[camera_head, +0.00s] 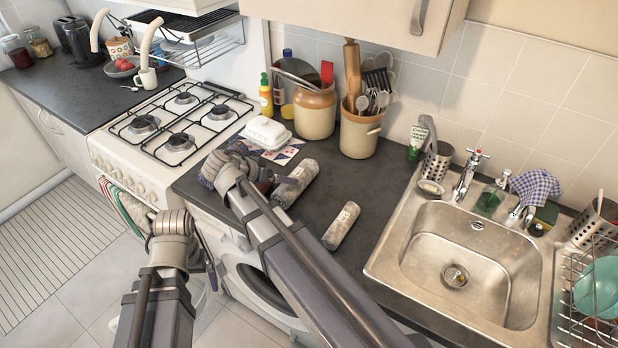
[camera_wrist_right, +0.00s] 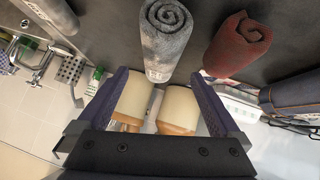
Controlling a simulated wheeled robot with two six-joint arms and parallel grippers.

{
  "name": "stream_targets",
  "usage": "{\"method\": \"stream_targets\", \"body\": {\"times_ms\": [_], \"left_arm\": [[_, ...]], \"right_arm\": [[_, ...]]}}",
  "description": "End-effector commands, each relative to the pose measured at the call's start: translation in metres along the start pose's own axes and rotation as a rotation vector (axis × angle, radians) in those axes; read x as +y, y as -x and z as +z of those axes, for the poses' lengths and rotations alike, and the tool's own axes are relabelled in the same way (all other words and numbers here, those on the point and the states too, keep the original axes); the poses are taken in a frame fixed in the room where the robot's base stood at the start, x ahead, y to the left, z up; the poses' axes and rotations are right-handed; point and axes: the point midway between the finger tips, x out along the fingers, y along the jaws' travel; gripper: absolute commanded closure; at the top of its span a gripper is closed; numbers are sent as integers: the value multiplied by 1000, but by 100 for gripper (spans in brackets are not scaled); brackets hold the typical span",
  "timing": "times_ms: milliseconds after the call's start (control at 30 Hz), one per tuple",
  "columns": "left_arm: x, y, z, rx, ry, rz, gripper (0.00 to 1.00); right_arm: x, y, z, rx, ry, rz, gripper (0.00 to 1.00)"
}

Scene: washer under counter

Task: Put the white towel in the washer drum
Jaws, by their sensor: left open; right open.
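Two pale grey rolled towels lie on the counter, one near the middle (camera_head: 342,225) and one farther left (camera_head: 296,183); I cannot tell which is the white one. In the right wrist view the left-hand roll (camera_wrist_right: 165,40) is just beyond the finger gap, with a dark red roll (camera_wrist_right: 238,45) beside it. My right gripper (camera_wrist_right: 160,85) is open and empty, above the counter by these rolls. My left gripper (camera_head: 208,262) is open, low in front of the counter near the washer (camera_head: 258,288). The washer's round opening is partly hidden by my right arm; its drum interior is unclear.
The sink (camera_head: 465,260) is at the right. Two crocks (camera_head: 315,112) of utensils, a white butter dish (camera_head: 267,132) and a gas stove (camera_head: 175,130) stand behind and left. A dark blue roll (camera_wrist_right: 292,92) lies at the right wrist view's edge.

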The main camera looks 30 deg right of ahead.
Motion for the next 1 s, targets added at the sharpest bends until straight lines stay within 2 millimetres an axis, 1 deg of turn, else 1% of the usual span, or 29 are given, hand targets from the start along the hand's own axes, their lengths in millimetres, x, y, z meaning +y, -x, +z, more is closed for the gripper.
{"method": "stream_targets", "body": {"times_ms": [167,400,533,633,767,900,1000], "left_arm": [[0,-3,0,0,0,0,0],[2,-20,-1,0,0,0,0],[2,-19,-1,0,0,0,0],[2,-23,-1,0,0,0,0],[3,-35,-2,0,0,0,0],[5,-51,-3,0,0,0,0],[5,-56,-3,0,0,0,0]], "right_arm": [[0,-4,1,0,0,0,0],[-1,-27,2,-1,-1,1,0],[0,-27,0,0,0,0,0],[-1,-32,1,0,0,0,0],[-3,-48,3,0,-2,1,0],[-4,-70,3,-1,-1,2,0],[-4,-79,2,0,-1,0,0]]}}
